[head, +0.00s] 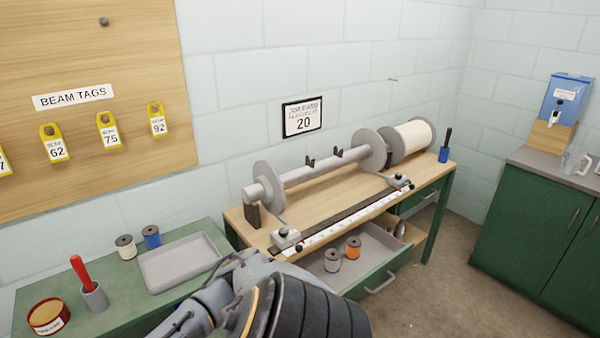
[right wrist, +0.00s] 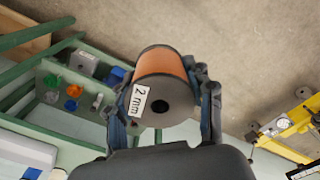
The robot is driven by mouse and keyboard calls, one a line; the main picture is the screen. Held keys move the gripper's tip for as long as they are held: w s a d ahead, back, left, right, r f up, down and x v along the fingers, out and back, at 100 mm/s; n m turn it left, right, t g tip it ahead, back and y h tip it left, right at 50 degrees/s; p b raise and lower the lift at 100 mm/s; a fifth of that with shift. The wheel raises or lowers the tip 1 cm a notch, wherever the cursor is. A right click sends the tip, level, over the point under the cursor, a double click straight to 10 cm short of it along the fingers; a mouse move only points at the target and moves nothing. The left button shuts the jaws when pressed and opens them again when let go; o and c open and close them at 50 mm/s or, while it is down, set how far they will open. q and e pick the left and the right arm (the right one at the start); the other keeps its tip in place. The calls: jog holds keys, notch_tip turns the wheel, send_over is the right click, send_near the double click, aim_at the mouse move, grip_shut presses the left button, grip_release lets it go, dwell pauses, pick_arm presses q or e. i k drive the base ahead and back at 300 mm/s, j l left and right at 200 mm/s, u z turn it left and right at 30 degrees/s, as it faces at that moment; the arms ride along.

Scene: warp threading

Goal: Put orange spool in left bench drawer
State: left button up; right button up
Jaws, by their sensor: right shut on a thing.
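In the right wrist view my right gripper (right wrist: 163,88) is shut on an orange spool (right wrist: 165,63) with black end flanges and a white "2 mm" label. One finger is on each side of it. In the head view the left bench drawer (head: 372,278) is pulled open below the wooden bench top. A grey spool (head: 332,260) and another orange-coloured spool (head: 353,247) stand upright in it. The head view shows an arm of mine in the foreground, hiding part of the drawer's left side. Neither gripper's fingers can be made out there, and my left gripper is not in view.
A beam with grey flanges (head: 375,150) lies across the bench (head: 430,172). The green side table (head: 120,290) at the left carries a grey tray (head: 180,262), a white spool (head: 126,247) and a blue spool (head: 151,237). Green cabinets (head: 530,220) stand at the right, with clear floor between.

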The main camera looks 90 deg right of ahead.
aim_at(365, 246)
jog(key=k+l+z, duration=0.35)
jog(key=l, duration=0.4)
jog(key=l+z, duration=0.35)
jog(key=l, duration=0.45)
jog(key=k+l+z, duration=0.1)
jog(key=l+z, duration=0.25)
jog(key=l, duration=1.95)
jog(key=k, duration=0.05)
